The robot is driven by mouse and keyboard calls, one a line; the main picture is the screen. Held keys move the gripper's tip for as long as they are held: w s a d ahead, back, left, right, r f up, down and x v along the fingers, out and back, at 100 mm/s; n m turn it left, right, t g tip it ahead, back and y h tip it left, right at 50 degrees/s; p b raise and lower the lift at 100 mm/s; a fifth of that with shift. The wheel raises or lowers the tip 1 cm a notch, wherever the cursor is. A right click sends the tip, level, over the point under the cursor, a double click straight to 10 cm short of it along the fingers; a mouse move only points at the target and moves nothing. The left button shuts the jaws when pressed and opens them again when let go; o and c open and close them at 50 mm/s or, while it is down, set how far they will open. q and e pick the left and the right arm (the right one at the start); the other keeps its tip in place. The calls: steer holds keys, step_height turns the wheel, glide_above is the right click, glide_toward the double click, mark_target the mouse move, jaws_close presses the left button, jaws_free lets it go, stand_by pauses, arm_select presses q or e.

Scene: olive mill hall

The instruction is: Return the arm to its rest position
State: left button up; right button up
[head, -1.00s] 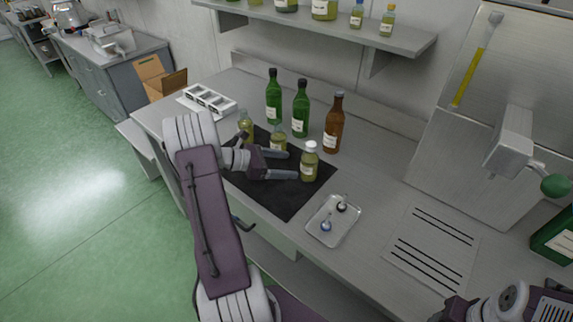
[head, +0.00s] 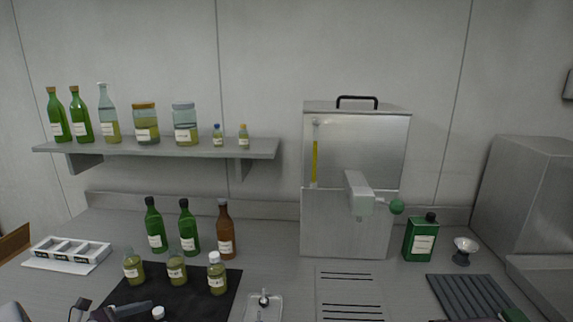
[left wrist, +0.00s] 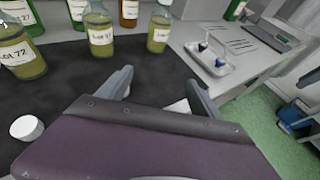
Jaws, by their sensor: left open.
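My left gripper (head: 118,312) shows at the bottom left of the head view, low at the front of the black mat (head: 205,303), mostly cut off by the frame edge. In the left wrist view its two fingers (left wrist: 160,82) stand apart with nothing between them. Three small bottles of yellow-green liquid stand on the mat: a left one (head: 133,268), a middle one (head: 176,268) and a right one with a white cap (head: 217,274). They are beyond the fingers. A loose white cap (left wrist: 27,128) lies on the mat beside the gripper.
Two green bottles (head: 155,228) and a brown bottle (head: 226,232) stand behind the mat. A small metal tray (left wrist: 207,60) is right of it. A white rack (head: 68,252) sits at left. A steel machine with a lever (head: 345,225) and a green tin (head: 421,240) stand at right.

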arm_select(q)
steer(key=w+d+r+m+g+h, duration=0.25)
steer(key=d+r+m, duration=0.2)
steer(key=d, duration=0.85)
steer(key=s+d+r+m+g, duration=0.1)
steer(key=s+d+m+g, duration=0.25)
steer(key=d, duration=0.45)
steer(key=s+d+f+m+g+y, duration=0.35)
steer(key=s+d+m, duration=0.3)
steer(key=s, duration=0.35)
steer(key=s+a+f+m+y, duration=0.6)
steer(key=a+m+y, duration=0.1)
steer(key=m, duration=0.6)
steer(key=shift+s+a+y, duration=0.3)
steer(key=shift+a+y, duration=0.1)
steer(key=shift+a, duration=0.35)
